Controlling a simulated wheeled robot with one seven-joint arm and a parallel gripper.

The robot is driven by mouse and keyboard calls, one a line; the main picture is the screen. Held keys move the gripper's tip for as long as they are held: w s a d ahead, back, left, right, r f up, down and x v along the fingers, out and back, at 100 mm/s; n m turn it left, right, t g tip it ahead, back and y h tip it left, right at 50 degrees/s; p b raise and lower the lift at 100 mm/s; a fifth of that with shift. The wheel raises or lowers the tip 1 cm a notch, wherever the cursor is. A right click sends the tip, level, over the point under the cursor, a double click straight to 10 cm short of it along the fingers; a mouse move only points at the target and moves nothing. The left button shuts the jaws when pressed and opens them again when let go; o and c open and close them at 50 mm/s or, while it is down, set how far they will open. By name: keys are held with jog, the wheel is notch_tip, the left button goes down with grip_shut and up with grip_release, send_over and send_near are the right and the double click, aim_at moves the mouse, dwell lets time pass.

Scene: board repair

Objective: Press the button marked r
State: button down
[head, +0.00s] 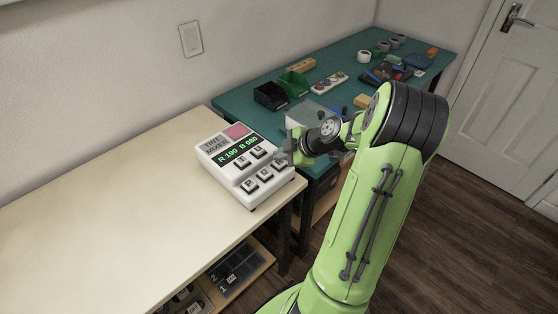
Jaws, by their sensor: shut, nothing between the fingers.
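A white box labelled TINT MIXER (217,163) sits near the right end of the pale table. It has a pink patch (237,131) and a dark display (236,149) with green text that seems to read R 190 B 080. Below are two rows of grey lettered buttons (257,177). The letters are too small to read surely, and I cannot tell which button is marked r. My gripper (284,159) is shut and empty at the box's right side, over or beside the right end of the upper button row. It hides part of that area, and I cannot tell whether it touches a button.
The pale table (110,215) is clear left of the box. A teal workbench (235,103) behind holds black and green bins (292,85), a strip with coloured round parts (329,82) and tape rolls. A shelf (240,270) is under the pale table.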

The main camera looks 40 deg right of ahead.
aim_at(282, 164)
jog(key=shift+r, duration=0.4)
jog(key=shift+r+p, duration=1.6)
jog(key=shift+r, duration=1)
jog(key=shift+f, duration=0.1)
